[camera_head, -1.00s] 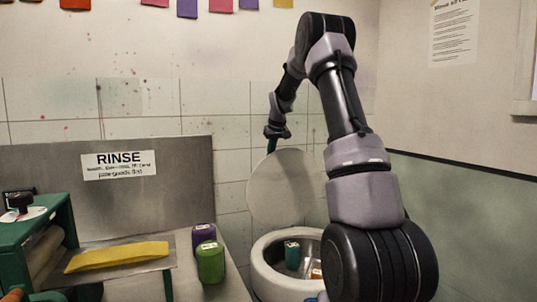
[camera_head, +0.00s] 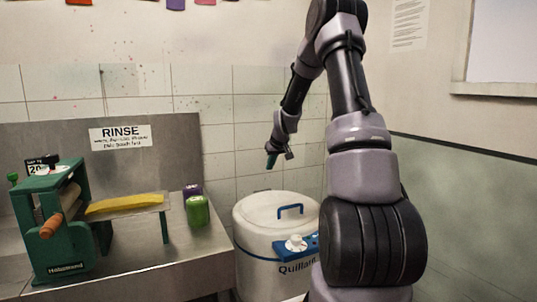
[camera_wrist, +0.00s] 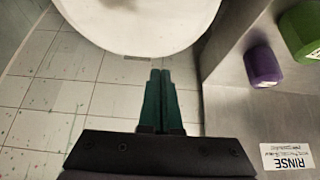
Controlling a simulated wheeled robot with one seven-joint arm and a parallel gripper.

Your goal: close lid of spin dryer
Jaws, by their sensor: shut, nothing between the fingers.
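The spin dryer (camera_head: 255,258) is a white round drum with a blue control panel (camera_head: 295,245) on its front. Its lid (camera_head: 262,210) lies flat over the top, with a blue handle on it. My gripper (camera_head: 270,163) is above and behind the lid, apart from it, with its fingers together and empty. In the wrist view the fingers of my gripper (camera_wrist: 159,75) point toward the white round edge of the lid (camera_wrist: 140,25). My arm hides the dryer's right side.
A steel counter (camera_head: 150,268) stands left of the dryer. It bears a green wringer (camera_head: 60,225) with a yellow cloth (camera_head: 125,204), a green container (camera_head: 197,211) and a purple one (camera_head: 192,191). A tiled wall (camera_head: 255,130) is behind. A RINSE sign (camera_head: 120,137) is on the backsplash.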

